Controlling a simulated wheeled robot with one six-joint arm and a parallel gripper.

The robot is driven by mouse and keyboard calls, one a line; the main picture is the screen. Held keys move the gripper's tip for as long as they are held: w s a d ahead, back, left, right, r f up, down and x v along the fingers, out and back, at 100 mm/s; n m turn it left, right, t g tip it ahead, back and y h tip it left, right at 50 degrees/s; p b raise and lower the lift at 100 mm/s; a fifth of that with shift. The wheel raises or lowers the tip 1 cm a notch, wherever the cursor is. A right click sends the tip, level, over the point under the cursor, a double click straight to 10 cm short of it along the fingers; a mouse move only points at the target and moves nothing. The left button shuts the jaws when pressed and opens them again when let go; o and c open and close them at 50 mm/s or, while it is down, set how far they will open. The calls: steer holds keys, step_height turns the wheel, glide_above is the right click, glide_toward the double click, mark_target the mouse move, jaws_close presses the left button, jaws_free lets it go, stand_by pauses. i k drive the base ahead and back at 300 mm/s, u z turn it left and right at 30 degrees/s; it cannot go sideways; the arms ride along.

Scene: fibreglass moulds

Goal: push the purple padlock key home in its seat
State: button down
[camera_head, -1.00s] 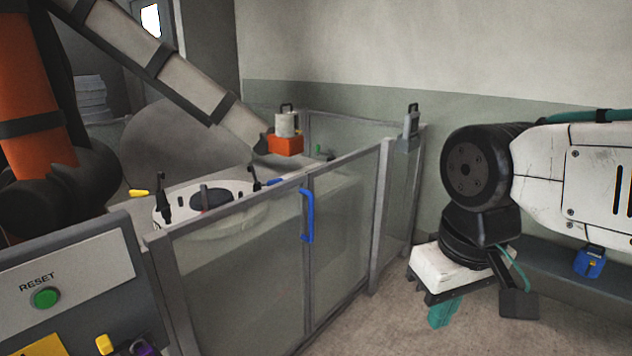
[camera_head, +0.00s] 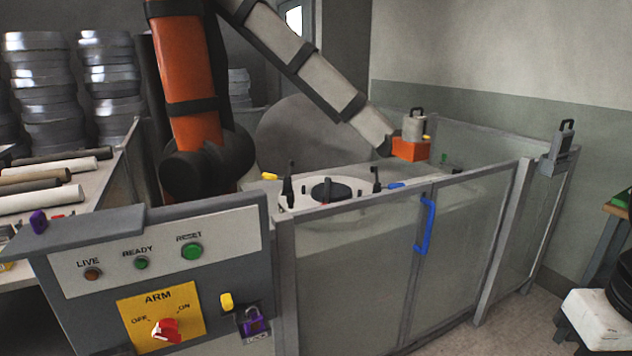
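A purple padlock (camera_head: 255,323) with a dark shackle hangs at the plate marked LOCK, low on the right of the grey control panel. A smaller purple piece (camera_head: 38,221) sits on the panel's top left edge; I cannot tell whether it is the key. The key's seat is too small to make out.
The panel (camera_head: 85,322) carries lamps, a green RESET button (camera_head: 191,251), a red ARM knob (camera_head: 166,328) and a yellow tab (camera_head: 227,300). A glass-panelled fence (camera_head: 350,275) with a blue handle (camera_head: 426,226) encloses an orange arm (camera_head: 185,65). Floor shows at lower right.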

mark_target(38, 220)
steer(key=u, duration=1.8)
steer(key=k, duration=0.65)
steer(key=u, duration=0.35)
steer(key=i, duration=1.15)
steer(key=z, duration=0.65)
steer(key=i, duration=0.55)
steer(key=z, duration=0.4)
